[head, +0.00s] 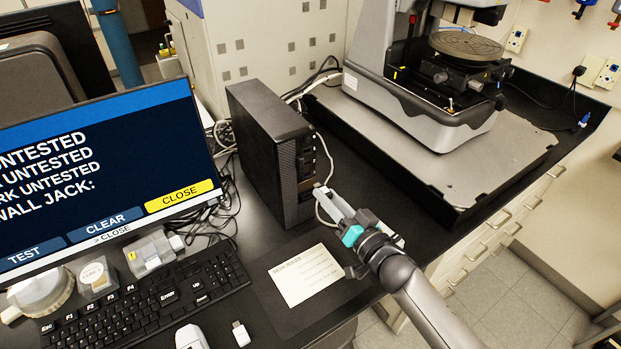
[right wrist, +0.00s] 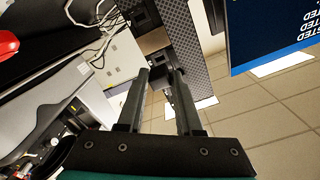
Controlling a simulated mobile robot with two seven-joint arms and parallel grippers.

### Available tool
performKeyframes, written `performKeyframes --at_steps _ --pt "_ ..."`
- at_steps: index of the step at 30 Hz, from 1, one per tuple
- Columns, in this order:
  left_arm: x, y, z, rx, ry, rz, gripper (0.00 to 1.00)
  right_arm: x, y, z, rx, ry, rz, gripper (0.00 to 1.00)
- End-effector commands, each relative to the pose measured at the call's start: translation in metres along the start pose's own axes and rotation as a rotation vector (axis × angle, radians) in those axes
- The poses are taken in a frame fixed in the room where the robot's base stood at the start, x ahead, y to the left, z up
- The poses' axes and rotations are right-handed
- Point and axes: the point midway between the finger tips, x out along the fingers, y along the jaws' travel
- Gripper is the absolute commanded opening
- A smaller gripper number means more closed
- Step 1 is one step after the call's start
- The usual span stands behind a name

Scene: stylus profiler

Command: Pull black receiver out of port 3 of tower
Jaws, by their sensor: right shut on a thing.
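The black computer tower (head: 262,150) stands upright on the desk, its front with ports facing right. My right gripper (head: 319,190) is at the lower part of that front. In the right wrist view my right gripper's fingertips (right wrist: 160,73) reach the tower's front panel (right wrist: 151,42). They are shut on a small dark thing at the panel, which I take to be the black receiver; it is mostly hidden by the fingers. I cannot tell which port number it is at, or whether it is still seated. My left gripper is not in view.
A monitor (head: 100,170) stands left of the tower, with a keyboard (head: 150,295) and a white USB stick (head: 240,334) in front. A note card (head: 305,275) lies near my right arm. Cables run behind the tower. The profiler (head: 430,90) stands on a base to the right.

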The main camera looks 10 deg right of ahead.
Motion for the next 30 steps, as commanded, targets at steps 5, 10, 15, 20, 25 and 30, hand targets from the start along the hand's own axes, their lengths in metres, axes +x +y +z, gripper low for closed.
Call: performKeyframes --at_steps 5,10,15,20,25,30 --pt "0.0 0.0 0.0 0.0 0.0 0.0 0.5 0.0 0.0 0.0 0.0 0.0 0.0 0.0" --pt "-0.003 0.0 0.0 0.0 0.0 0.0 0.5 -0.002 -0.001 -0.002 0.0 -0.001 0.001 0.0" --pt "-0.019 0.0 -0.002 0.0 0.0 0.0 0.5 -0.016 -0.005 -0.01 0.001 -0.002 0.003 0.0" --pt "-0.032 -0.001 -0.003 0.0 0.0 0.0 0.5 -0.03 -0.01 -0.018 0.001 -0.002 0.002 0.0" --pt "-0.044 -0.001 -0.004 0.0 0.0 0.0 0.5 -0.043 -0.014 -0.025 0.001 -0.001 0.002 0.0" --pt "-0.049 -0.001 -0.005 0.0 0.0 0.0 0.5 -0.05 -0.015 -0.027 0.0 0.0 0.0 0.0"
